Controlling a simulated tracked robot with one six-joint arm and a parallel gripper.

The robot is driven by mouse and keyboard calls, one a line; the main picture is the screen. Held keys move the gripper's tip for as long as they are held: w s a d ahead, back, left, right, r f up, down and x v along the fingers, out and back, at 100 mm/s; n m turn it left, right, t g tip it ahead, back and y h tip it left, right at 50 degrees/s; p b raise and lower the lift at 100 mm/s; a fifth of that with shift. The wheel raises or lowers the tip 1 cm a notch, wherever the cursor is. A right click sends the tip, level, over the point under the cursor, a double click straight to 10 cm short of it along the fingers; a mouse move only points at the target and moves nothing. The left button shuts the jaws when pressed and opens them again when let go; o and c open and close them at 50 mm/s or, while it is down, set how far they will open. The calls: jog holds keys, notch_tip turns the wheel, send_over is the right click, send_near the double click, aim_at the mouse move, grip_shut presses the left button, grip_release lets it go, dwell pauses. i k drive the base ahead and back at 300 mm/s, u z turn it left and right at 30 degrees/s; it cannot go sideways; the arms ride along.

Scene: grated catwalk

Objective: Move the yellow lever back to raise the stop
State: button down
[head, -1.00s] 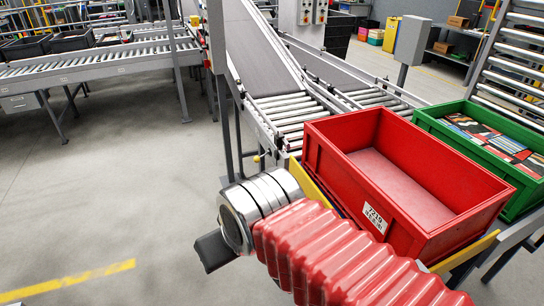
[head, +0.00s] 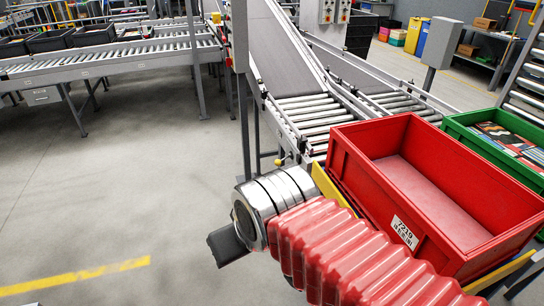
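The lever (head: 281,161) is small, with a yellow knob. It sticks out from the side of the roller conveyor, just before the red crate. The stop itself cannot be made out. My arm, in a red ribbed sleeve with a silver wrist, reaches in from the lower right. My gripper (head: 226,246) shows only as a dark block at the left of the silver wrist, below and left of the lever and apart from it. Its fingers cannot be made out, so its opening is unclear.
A grey post (head: 241,120) stands left of the lever. The floor at left is clear.

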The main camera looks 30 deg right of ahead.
aim_at(278, 162)
jog(key=i, duration=1.5)
jog(key=z, duration=0.05)
